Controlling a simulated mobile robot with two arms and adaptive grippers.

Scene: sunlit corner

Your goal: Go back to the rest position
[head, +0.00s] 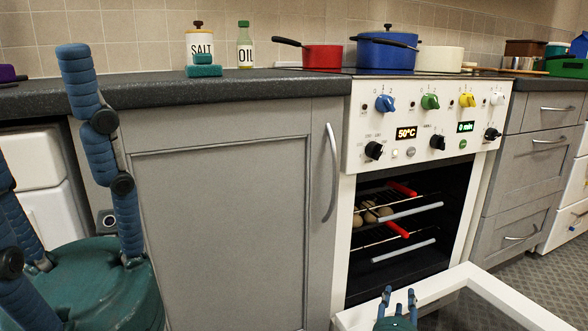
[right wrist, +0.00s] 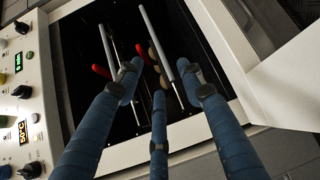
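My right gripper (head: 398,296) shows at the bottom of the head view, blue fingers up, in front of the open oven. In the right wrist view its three blue fingers (right wrist: 158,85) stand apart with nothing between them. They point toward the oven's inside. My left gripper (head: 35,160) is large and close at the left edge of the head view, with a teal palm and blue jointed fingers. One finger stands upright in front of the cabinet and the others are partly cut off by the picture edge. Its fingers are spread and I see nothing held.
The oven (head: 400,265) is open, its white-framed door (head: 475,284) folded down. Inside are racks with red-ended parts and round brown items (head: 372,212). A grey cabinet (head: 225,220) stands left of it. Pots, including a blue pot (head: 386,54), stand above the oven.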

